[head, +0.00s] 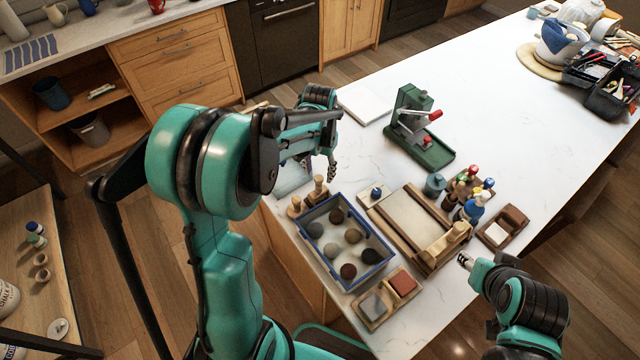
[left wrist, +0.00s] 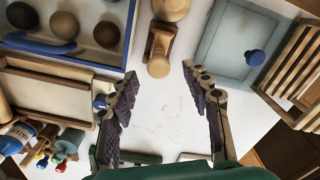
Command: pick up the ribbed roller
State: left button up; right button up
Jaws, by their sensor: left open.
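Two small wooden tools with rounded knobs, one (head: 318,188) and another (head: 296,206), stand beside the blue-rimmed tray; either might be the ribbed roller, but I cannot make out ribs. In the left wrist view one wooden tool (left wrist: 160,48) with a brown middle lies just beyond my fingertips, with a round-knobbed one (left wrist: 171,8) behind it. My left gripper (head: 320,166) points down just behind these tools, partly hidden by my arm. Its fingers (left wrist: 160,70) are spread and empty. My right gripper (head: 464,259) is low, near the wooden board; its jaws are too small to judge.
The blue-rimmed tray (head: 373,277) holds several clay balls. A wooden-railed board (head: 405,218) with a plain roller (head: 448,242), a green press (head: 433,153) and paint bottles (head: 472,206) stand close by. A slatted wooden rack (left wrist: 292,60) is right in the wrist view.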

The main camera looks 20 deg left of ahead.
aim_at(319, 177)
pick_arm(q)
jog(key=f+b, duration=0.1)
jog(key=f, duration=0.5)
jog(key=shift+s, duration=0.2)
grip_shut()
